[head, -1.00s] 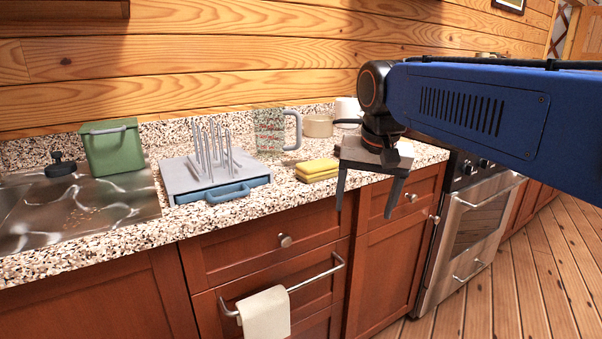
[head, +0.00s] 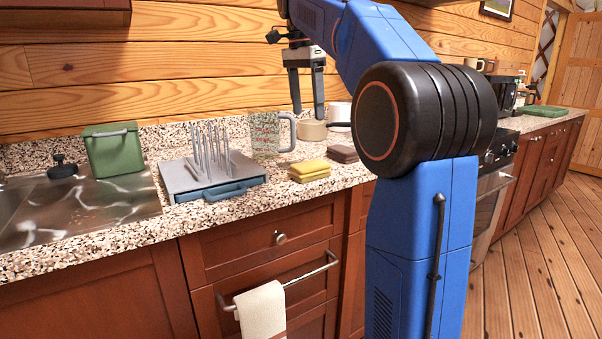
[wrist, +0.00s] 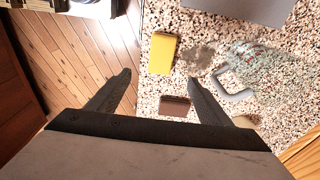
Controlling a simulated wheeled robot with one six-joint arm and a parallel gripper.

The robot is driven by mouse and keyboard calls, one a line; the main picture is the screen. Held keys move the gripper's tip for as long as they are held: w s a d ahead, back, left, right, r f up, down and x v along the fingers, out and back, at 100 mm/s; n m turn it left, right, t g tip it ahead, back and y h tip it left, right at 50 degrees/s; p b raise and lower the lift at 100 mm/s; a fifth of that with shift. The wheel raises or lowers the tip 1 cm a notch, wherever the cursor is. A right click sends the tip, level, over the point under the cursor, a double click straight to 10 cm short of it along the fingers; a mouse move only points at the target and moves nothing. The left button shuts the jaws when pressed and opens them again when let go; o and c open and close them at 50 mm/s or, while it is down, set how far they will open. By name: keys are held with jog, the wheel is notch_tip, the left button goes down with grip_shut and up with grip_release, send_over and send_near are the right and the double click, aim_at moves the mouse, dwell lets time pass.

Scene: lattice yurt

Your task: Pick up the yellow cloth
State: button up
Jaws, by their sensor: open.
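The yellow cloth (head: 310,171), a small folded stack, lies on the speckled counter between the drying rack and a brown folded item. It also shows in the wrist view (wrist: 162,53), beyond my fingertips and roughly in line with the gap between them. My gripper (head: 307,112) is open and empty, pointing down above the back of the counter, behind and above the cloth. In the wrist view my two fingers (wrist: 159,77) are spread wide, with the brown folded item (wrist: 175,106) between them, below. Nothing touches the cloth.
A clear measuring jug (head: 266,135) and a beige bowl (head: 312,130) stand behind the cloth. The grey rack (head: 178,178) with upright pegs is to its left. A green container (head: 113,150) stands by the sink. A towel (head: 261,310) hangs on the drawer rail.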

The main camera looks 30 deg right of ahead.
send_over(310, 164)
notch_tip(310, 164, down, 12)
jog(key=shift+s+r, duration=0.1)
jog(key=shift+f, duration=2.7)
jog(key=c, duration=1.2)
jog(key=shift+r, duration=0.1)
notch_tip(310, 164, up, 10)
jog(key=shift+f, duration=0.1)
